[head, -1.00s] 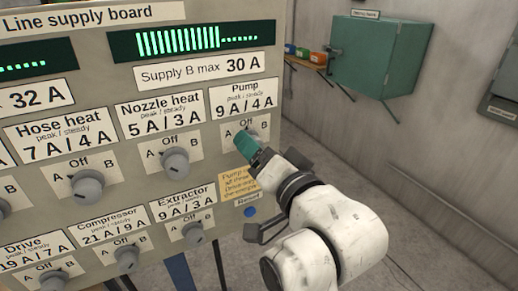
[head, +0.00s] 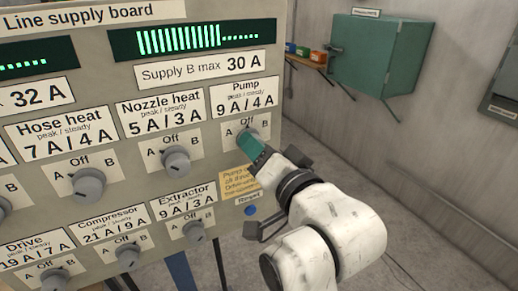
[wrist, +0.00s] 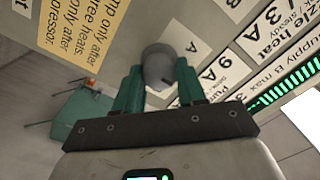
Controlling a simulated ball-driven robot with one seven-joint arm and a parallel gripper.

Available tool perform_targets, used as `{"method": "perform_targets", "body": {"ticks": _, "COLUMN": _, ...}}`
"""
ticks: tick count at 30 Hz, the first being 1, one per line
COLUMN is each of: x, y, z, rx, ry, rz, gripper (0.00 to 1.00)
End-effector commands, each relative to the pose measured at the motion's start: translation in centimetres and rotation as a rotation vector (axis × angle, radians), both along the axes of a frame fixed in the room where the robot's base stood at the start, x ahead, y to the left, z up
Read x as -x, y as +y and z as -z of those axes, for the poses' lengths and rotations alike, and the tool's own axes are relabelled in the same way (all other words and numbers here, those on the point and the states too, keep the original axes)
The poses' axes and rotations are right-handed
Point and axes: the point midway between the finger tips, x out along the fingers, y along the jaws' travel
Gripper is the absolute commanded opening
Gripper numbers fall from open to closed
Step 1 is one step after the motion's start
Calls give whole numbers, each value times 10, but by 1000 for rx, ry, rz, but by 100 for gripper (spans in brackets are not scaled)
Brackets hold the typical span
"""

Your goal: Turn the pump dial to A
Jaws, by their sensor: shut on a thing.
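The pump dial (head: 244,134) is a grey knob under the label "Pump 9 A / 4 A" at the right side of the board. It has A on its left, Off above and B on its right. My gripper (head: 250,143) reaches it from the lower right, with its teal fingers on the knob and hiding part of it. In the wrist view the dial (wrist: 158,65) sits between the two fingers, which are shut on it. I cannot tell which mark its pointer faces.
The nozzle heat dial (head: 177,161) is left of the pump dial and the extractor dial (head: 194,231) is below left. A yellow note (head: 237,182) and a blue reset button (head: 250,210) are below the pump dial. A green cabinet (head: 380,62) hangs on the wall behind.

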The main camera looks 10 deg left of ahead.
Motion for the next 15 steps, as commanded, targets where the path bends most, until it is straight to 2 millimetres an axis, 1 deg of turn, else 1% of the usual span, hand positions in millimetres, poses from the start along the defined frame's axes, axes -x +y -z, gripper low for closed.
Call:
{"method": "perform_targets", "body": {"ticks": 8, "x": 0, "y": -1, "z": 0, "rx": 63, "ry": -41, "rz": 1, "gripper": 9}}
{"method": "perform_targets", "body": {"ticks": 15, "x": 0, "y": -1, "z": -1, "rx": 206, "ry": -137, "rz": 1, "gripper": 9}}
